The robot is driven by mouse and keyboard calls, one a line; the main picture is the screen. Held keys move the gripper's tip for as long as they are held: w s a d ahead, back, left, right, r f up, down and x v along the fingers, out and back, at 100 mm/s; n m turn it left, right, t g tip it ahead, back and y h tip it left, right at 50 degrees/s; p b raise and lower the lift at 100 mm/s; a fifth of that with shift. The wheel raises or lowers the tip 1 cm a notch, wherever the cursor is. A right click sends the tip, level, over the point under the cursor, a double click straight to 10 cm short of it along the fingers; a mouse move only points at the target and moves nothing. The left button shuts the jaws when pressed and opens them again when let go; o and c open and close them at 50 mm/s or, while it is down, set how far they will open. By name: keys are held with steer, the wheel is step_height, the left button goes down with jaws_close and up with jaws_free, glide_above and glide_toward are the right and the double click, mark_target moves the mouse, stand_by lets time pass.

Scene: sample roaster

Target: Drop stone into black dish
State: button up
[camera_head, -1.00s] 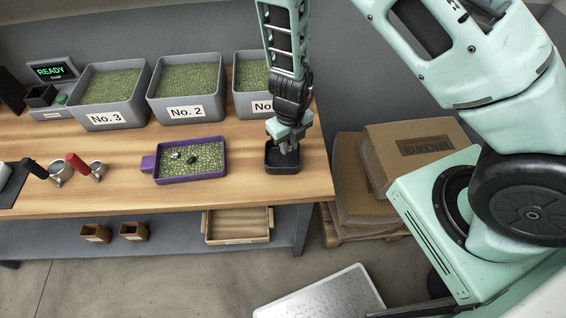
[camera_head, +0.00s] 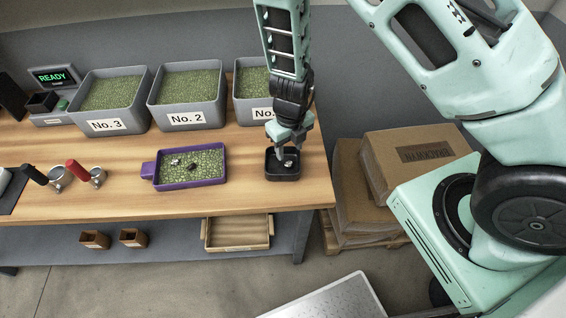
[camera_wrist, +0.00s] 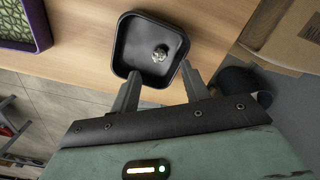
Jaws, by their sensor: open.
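The black dish (camera_head: 283,175) stands on the right end of the wooden table; it also shows in the wrist view (camera_wrist: 122,50). A small grey stone (camera_wrist: 160,53) lies inside it, towards one side of its floor. My gripper (camera_head: 283,150) is above the dish, pointing down. In the wrist view its two fingers (camera_wrist: 163,88) are apart with nothing between them, near the dish's rim. The purple tray (camera_head: 154,182) of green beans lies to the left, with a pale stone and a dark piece on the beans.
Grey bins of green beans labelled No. 3 (camera_head: 105,126), No. 2 (camera_head: 186,118) and a third, partly hidden by my arm, stand along the back. Cardboard boxes (camera_head: 420,160) are stacked right of the table. Bare wood lies between tray and dish.

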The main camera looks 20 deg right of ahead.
step_height(320, 180, up, 15)
steer(key=p, duration=0.2)
stand_by(0.5)
steer(key=s+a+r+m+b, duration=0.2)
steer(key=s+m, duration=0.8)
steer(key=m, duration=0.5)
steer(key=s+a+r+m+b, duration=0.2)
steer(key=s+a+m+b, duration=0.2)
steer(key=m, duration=1.1)
steer(key=s+b, duration=0.3)
steer(key=s, duration=0.3)
steer(key=shift+a+r+m+y, duration=0.15)
steer(key=shift+r+m+y, duration=0.05)
steer(key=shift+m+y, duration=0.1)
